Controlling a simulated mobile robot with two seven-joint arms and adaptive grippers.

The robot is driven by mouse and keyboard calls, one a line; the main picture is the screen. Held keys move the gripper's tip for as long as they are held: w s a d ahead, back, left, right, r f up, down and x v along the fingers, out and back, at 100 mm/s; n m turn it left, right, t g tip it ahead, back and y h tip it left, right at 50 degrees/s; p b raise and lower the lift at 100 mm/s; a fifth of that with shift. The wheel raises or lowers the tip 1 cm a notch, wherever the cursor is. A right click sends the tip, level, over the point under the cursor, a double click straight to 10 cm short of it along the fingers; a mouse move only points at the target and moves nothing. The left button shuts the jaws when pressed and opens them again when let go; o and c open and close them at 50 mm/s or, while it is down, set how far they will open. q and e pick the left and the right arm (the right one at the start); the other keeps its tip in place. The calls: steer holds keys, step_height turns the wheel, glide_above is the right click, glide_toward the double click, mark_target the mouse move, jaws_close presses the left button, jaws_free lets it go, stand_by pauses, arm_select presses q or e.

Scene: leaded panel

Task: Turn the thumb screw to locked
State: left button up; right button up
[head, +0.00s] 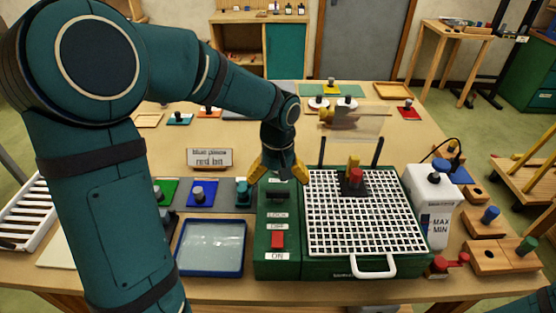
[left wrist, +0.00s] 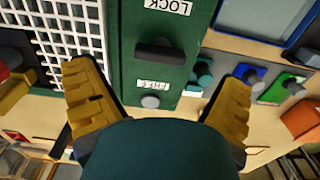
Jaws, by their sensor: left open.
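The thumb screw looks like a black bar-shaped knob (head: 278,194) on the green control strip of the grinder; it also shows in the left wrist view (left wrist: 160,52). Its bar lies crosswise between the LOCK label (head: 278,215) and the FREE label (left wrist: 153,84); I cannot tell which setting it is at. My left gripper (head: 279,172) is open and empty, above the far end of the strip. In the left wrist view its yellow fingers (left wrist: 158,100) are spread wide on both sides of the strip, apart from the knob. My right gripper is not in view.
A red switch (head: 278,240) sits between OFF and ON labels. A white grid (head: 320,235) with posts and a red-topped piece lies right. A blue tray (head: 209,272) stands left. A white bottle (head: 433,205) stands right. A grey round knob (left wrist: 150,101) is beyond FREE.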

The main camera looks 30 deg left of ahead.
mark_target(278, 191)
arm_select(q)
step_height(278, 191, up, 8)
stand_by(0.8)
